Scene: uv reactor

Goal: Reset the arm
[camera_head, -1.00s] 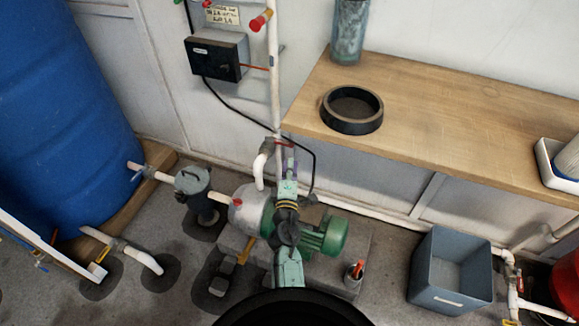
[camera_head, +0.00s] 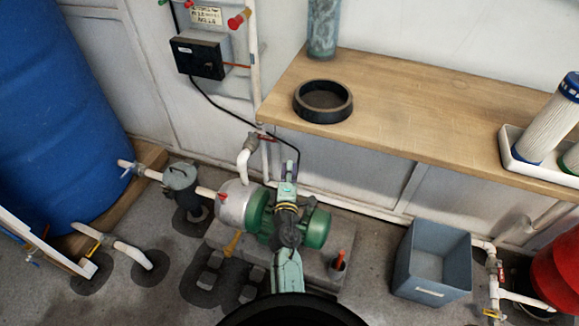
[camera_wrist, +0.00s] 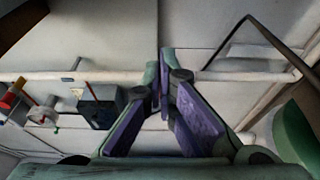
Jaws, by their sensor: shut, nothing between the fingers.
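My arm, mint green with dark joints, reaches up from the bottom middle of the head view in front of the green pump. My gripper (camera_head: 290,171) is at its far end, with purple on the fingers, below the bench's front edge. In the wrist view my gripper (camera_wrist: 160,80) shows two purple-padded fingers with their tips together. It is shut and holds nothing.
A wooden bench (camera_head: 420,115) holds a black ring (camera_head: 323,101) and a white tray (camera_head: 510,152) with filter cartridges. A grey bin (camera_head: 432,262) is right; a blue tank (camera_head: 60,110) is left.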

